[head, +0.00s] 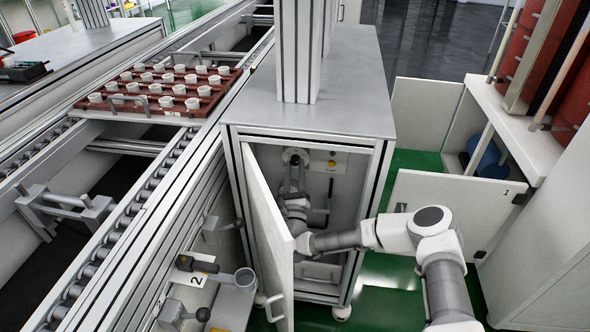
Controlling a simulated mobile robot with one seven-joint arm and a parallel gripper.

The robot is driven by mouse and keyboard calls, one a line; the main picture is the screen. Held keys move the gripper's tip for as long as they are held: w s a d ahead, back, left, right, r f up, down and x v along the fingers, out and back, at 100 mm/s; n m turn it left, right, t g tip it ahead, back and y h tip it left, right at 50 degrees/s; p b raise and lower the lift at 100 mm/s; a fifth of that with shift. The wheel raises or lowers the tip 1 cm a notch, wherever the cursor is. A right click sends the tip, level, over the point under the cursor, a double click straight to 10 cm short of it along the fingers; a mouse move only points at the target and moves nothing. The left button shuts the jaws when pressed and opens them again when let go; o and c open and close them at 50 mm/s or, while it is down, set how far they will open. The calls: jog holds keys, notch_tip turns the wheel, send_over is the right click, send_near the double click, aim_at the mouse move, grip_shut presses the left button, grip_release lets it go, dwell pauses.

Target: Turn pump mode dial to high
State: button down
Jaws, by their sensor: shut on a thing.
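A round grey dial (295,155) is mounted high on the back panel inside the open cabinet (373,190). My gripper (294,168) has reached in past the cabinet door and is at the dial, shut on it. The fingers cover the dial's lower part, so its pointer and any mode marks cannot be read. A small yellow label or button (331,163) is on the panel to the right of the dial.
The cabinet's white door (268,235) stands open just left of my arm. A conveyor with a red tray (117,88) of white cups runs at the left. A white panel marked 1 (440,210) stands at the right. Green floor (385,290) shows beside the cabinet.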

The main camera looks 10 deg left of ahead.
aim_at(297, 155)
jog(key=c, duration=0.6)
grip_release()
jog(key=r+p, duration=0.1)
jog(key=r, duration=0.2)
jog(key=r+p, duration=0.1)
jog(key=r, duration=0.1)
jog(key=shift+d+p, duration=0.3)
jog(key=d+r+p, duration=0.1)
jog(key=d+r, duration=0.1)
jog(key=d, duration=0.1)
jog(key=d+r+p, duration=0.1)
jog(key=d+r, duration=0.1)
jog(key=d, duration=0.2)
jog(key=s+d+r+p, duration=0.1)
jog(key=d+r, duration=0.1)
jog(key=d, duration=0.2)
jog(key=shift+s, duration=0.1)
